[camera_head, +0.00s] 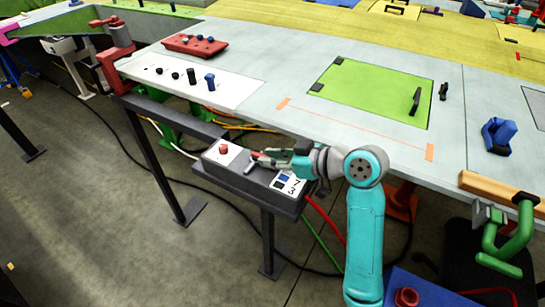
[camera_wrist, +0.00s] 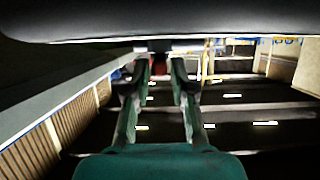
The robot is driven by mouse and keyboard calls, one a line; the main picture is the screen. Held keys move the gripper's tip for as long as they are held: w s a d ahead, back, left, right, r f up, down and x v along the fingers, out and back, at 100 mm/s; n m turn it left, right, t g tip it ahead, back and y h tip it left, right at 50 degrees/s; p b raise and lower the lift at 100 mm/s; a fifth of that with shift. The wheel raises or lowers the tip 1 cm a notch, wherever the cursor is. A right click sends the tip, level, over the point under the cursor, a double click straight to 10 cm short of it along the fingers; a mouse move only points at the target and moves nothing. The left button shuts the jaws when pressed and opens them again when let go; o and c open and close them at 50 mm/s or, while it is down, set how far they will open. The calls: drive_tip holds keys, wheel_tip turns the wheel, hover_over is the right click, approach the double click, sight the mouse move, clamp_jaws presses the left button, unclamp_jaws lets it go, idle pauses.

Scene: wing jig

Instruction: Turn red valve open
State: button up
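My gripper (camera_head: 262,161) reaches left from my teal arm, low over a grey control box beside the table. In the wrist view its two fingers (camera_wrist: 157,72) stand apart with a gap between the tips. A small red part (camera_wrist: 158,66) shows in that gap, at or just beyond the tips; contact cannot be told. In the head view a small red piece (camera_head: 257,155) shows at the fingertips, partly hidden by the gripper. I cannot tell for sure that it is the valve. A round red knob (camera_head: 223,148) sits on the box's white top, left of my gripper.
The control box (camera_head: 235,183) stands on dark legs below the table edge. A white panel with blue and black marks (camera_head: 287,183) lies close under my gripper. Red and green hoses hang beneath. The light grey tabletop (camera_head: 270,75) rises behind; the floor at left is open.

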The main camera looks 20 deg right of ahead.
sight(254, 159)
clamp_jaws()
